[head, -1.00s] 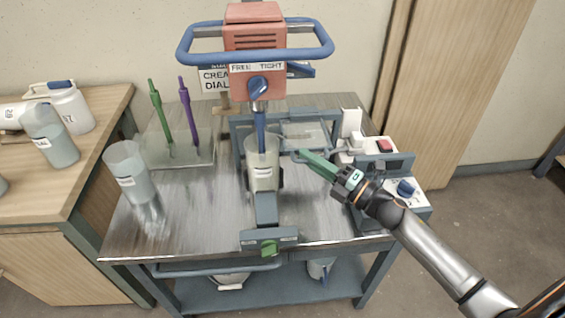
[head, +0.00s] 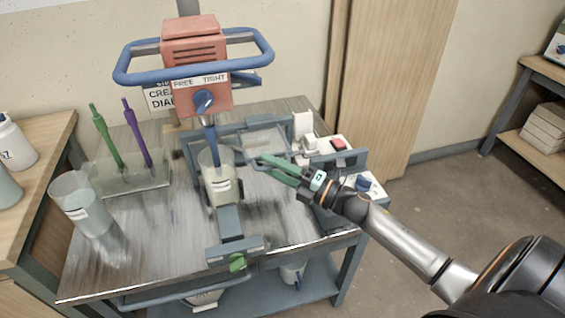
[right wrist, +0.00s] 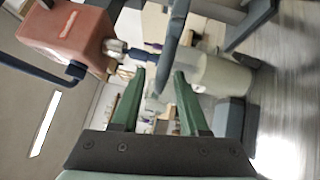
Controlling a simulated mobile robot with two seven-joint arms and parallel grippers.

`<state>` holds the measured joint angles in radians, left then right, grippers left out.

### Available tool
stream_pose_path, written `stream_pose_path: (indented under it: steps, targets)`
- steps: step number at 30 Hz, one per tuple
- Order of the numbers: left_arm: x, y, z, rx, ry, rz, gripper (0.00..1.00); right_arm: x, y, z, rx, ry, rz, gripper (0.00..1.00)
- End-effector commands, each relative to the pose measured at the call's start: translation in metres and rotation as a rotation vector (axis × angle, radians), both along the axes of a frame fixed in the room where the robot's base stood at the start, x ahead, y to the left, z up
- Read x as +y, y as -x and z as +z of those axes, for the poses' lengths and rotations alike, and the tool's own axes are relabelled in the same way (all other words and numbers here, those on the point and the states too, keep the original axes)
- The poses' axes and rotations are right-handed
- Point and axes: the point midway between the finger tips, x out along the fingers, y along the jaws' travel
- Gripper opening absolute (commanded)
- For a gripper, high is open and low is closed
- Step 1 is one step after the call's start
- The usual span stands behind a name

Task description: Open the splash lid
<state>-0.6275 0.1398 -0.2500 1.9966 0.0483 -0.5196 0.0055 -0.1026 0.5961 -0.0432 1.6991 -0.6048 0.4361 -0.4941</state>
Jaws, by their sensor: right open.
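A clear panel (head: 264,141) in a blue-grey frame lies behind and right of the mixing bucket; it looks like the splash lid, lying flat. The bucket (head: 222,185) stands under the red mixer head (head: 197,65), with the blue shaft reaching into it. My right gripper (head: 261,163) is open, its green fingers pointing left at a thin bar beside the bucket's rim. In the right wrist view a blue bar (right wrist: 172,38) crosses ahead of the gap between the open fingertips (right wrist: 159,72); contact cannot be told. My left gripper is out of view.
A blue guard ring (head: 130,72) surrounds the mixer head. A switch box (head: 340,143) and a dial panel (head: 368,187) stand close to my right arm. A clear beaker (head: 80,205) and a rack with green and purple sticks (head: 140,137) are at the left.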

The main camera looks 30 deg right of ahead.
Motion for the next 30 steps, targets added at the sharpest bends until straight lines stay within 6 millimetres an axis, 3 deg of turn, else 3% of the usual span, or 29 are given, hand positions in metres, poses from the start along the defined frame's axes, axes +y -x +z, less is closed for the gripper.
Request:
stream_pose_path:
  steps: [5,21,30]
  targets:
    - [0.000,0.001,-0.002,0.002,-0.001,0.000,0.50,-0.008,0.015,-0.004,0.002,0.000,0.000,0.44]
    - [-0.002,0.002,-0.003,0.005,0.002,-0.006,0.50,-0.054,0.096,-0.017,0.004,0.000,-0.001,0.44]
    - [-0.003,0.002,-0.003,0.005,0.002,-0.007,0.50,-0.060,0.107,-0.017,0.001,0.000,0.000,0.44]
